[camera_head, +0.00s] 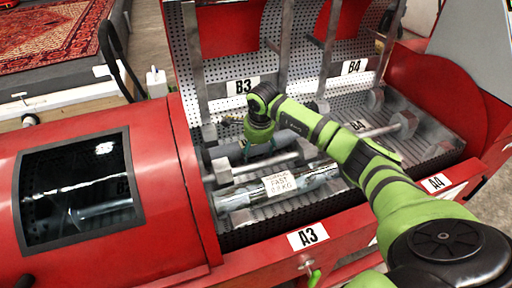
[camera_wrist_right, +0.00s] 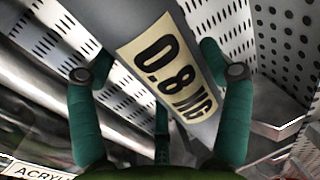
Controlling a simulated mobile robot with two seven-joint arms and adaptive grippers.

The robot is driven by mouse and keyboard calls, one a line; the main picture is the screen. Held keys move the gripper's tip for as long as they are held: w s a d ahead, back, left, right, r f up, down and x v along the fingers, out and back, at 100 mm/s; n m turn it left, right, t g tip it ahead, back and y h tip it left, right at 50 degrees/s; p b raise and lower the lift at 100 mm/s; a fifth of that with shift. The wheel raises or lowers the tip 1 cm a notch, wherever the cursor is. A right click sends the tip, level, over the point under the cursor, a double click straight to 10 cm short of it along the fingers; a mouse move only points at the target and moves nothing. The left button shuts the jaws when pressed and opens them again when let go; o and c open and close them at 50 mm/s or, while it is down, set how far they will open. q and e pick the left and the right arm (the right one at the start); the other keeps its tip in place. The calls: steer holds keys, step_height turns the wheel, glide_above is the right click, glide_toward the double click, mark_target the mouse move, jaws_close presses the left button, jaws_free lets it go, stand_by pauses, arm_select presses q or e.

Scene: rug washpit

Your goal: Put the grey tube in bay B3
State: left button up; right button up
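The grey tube (camera_head: 287,143) lies lengthwise at the back bay under the B3 sign (camera_head: 242,86) in the head view. I cannot tell whether it rests on the bay floor or hangs just above it. My right gripper (camera_head: 258,137) is over its left part, reaching in from the right. In the right wrist view the grey tube (camera_wrist_right: 130,28) carries a cream label reading 0.8 KG. The fingers of my right gripper (camera_wrist_right: 160,70) bend in on both sides of it and appear to touch it. My left gripper does not show.
A clear tube with a white label (camera_head: 280,184) lies in front, behind the A3 sign (camera_head: 307,236). A rod with round ends (camera_head: 403,124) lies to the right near B4 (camera_head: 354,67). Upright metal posts (camera_head: 325,45) divide the perforated back wall. A red windowed drum (camera_head: 165,200) stands left.

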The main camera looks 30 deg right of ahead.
steer(key=shift+o, duration=0.7)
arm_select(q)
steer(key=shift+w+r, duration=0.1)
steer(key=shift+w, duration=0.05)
arm_select(e)
steer(key=shift+r, duration=0.1)
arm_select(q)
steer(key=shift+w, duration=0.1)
arm_select(e)
steer(key=shift+r, duration=0.25)
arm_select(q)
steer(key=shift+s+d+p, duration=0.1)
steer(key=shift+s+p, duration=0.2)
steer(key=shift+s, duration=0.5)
arm_select(e)
steer(key=v, duration=1.1)
steer(key=shift+s+r, duration=0.15)
steer(key=shift+r, duration=0.15)
